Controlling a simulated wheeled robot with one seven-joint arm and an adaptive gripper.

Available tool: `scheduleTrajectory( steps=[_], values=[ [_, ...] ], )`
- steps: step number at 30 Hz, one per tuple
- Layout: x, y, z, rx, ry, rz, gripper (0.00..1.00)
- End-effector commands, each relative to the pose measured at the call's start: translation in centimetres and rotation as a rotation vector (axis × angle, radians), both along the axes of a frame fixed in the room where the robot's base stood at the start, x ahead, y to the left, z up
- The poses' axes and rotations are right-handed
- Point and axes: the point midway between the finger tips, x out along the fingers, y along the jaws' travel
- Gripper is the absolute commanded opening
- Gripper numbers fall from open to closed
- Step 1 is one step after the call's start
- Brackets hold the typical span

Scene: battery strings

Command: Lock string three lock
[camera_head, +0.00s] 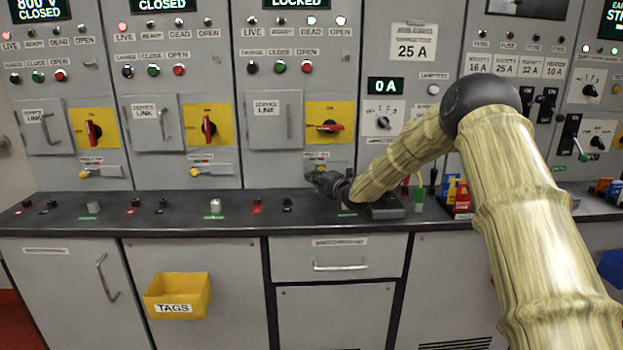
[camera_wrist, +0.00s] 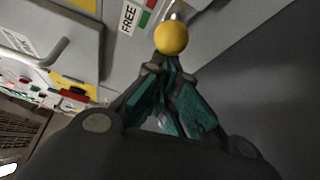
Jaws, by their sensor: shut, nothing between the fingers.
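The string three panel is the third from the left, with a display reading LOCKED (camera_head: 296,2). Its red rotary handle (camera_head: 328,127) lies horizontal on a yellow plate. My gripper (camera_head: 313,178) is low in front of this panel and hides most of the lock below the handle. In the wrist view the lock's round yellow knob (camera_wrist: 171,37) shows just beyond the tips of my gripper (camera_wrist: 170,68). The fingers are closed together and hold nothing. I cannot tell whether they touch the knob. A label reading FREE (camera_wrist: 128,18) with green and red marks is beside the knob.
The first two strings have upright red handles (camera_head: 94,132) and yellow lock knobs (camera_head: 84,174) of their own. A dark counter (camera_head: 150,222) runs below the panels. A yellow TAGS bin (camera_head: 178,296) hangs under it. A grey service link door handle (camera_wrist: 45,55) is near my gripper.

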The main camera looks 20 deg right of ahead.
Motion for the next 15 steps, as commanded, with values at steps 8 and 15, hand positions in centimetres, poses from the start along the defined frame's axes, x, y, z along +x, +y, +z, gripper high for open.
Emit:
scheduleTrajectory(
  steps=[8, 15],
  values=[
    [0.1, 0.7, -0.2, -0.002, -0.001, 0.0, 0.0],
    [0.3, 3.5, -0.8, -0.003, -0.001, 0.004, 0.0]
  ],
)
